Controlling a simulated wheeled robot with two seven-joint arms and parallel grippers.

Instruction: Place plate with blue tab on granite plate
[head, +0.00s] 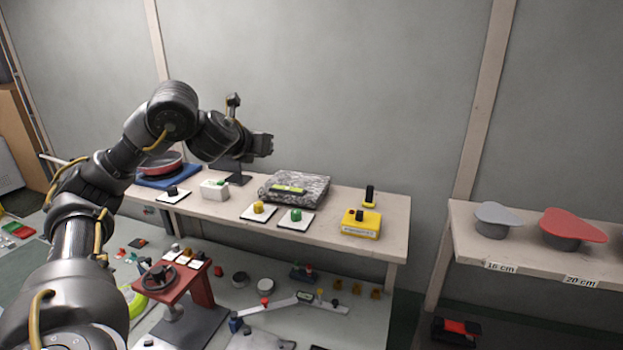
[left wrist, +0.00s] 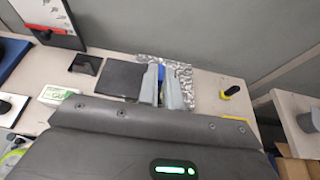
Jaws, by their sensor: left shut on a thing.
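My left gripper (head: 264,146) is raised above the bench, up and left of the granite plate in the head view. In the left wrist view its fingers (left wrist: 161,87) are shut on a blue tab (left wrist: 161,73). The plate under that tab cannot be made out in either view. The granite plate (head: 315,187) is a speckled grey slab on the bench with a green-marked bar (head: 288,189) on it. It also shows in the wrist view (left wrist: 184,72), just beyond the fingers and partly hidden. My right gripper is not in view.
White plates with a yellow tab (head: 258,211) and a green tab (head: 295,218) lie before the granite plate. A white block (head: 214,190) and a dark stand (head: 237,179) are to its left. A yellow block (head: 361,224) is to its right. Bare bench (head: 399,215) lies at the right end.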

